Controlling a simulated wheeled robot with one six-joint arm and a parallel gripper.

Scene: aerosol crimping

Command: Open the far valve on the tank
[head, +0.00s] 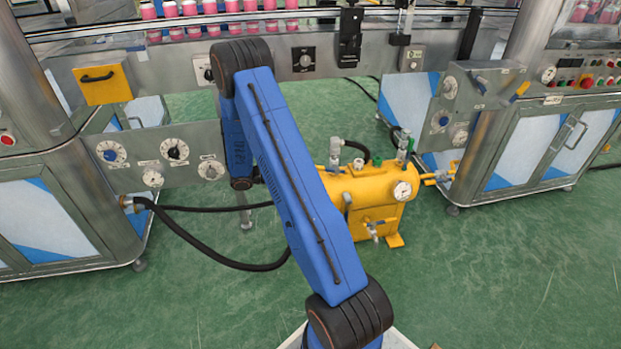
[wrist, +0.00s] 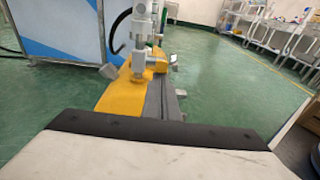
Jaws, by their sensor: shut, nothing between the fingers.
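The yellow tank (head: 372,195) stands on the floor right of my arm in the head view, its left part hidden behind the arm. It has a round gauge (head: 402,191), a small front valve (head: 374,230) and yellow-handled fittings at its right end (head: 440,177). I cannot tell which valve is the far one. The wrist view shows yellow tank metal (wrist: 117,93) and a grey upright fitting (wrist: 140,40).
A black hose (head: 230,262) loops from the left machine (head: 60,200) toward the tank. Another machine (head: 530,150) stands close to the tank's right side. A conveyor with pink-capped cans (head: 190,10) runs behind. Green floor (head: 500,270) is clear at the front right.

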